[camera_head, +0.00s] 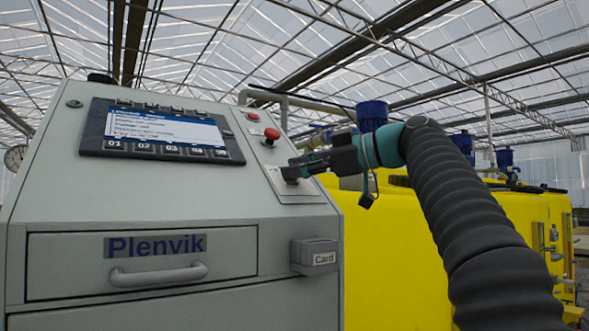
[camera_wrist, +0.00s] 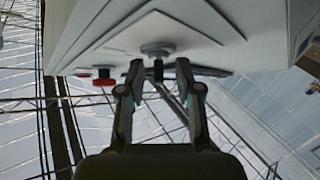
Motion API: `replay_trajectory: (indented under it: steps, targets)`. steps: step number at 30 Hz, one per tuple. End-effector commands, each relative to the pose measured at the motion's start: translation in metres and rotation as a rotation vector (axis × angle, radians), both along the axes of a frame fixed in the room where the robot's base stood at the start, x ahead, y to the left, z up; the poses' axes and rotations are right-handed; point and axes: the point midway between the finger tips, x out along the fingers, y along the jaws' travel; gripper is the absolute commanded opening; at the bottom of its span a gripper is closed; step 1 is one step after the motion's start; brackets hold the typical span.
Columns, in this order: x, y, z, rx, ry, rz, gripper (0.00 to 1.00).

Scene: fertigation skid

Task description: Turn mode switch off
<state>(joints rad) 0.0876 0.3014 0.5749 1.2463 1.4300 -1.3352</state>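The mode switch (camera_head: 291,181) is a small dark knob on a light plate at the right of the grey cabinet's sloped panel. In the head view my gripper (camera_head: 297,171) reaches it from the right and hides most of it. In the wrist view the switch (camera_wrist: 158,53) has a round grey base with a short dark handle. My gripper's two fingertips (camera_wrist: 159,72) stand on either side of the handle, with a visible gap on each side. The gripper is open. The switch's position marks cannot be read.
A red mushroom button (camera_head: 271,135) sits above the switch, with a smaller red one (camera_head: 253,116) higher up. A display with numbered keys (camera_head: 160,130) is at left. A card box (camera_head: 315,256) and drawer handle (camera_head: 158,274) stick out below. Yellow tanks (camera_head: 385,260) stand behind.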

Motion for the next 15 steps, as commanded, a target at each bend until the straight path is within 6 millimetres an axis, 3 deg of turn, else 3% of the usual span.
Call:
replay_trajectory:
  steps: [15]
  targets:
    - [-0.035, -0.084, 0.013, -0.001, 0.000, -0.004, 0.34]
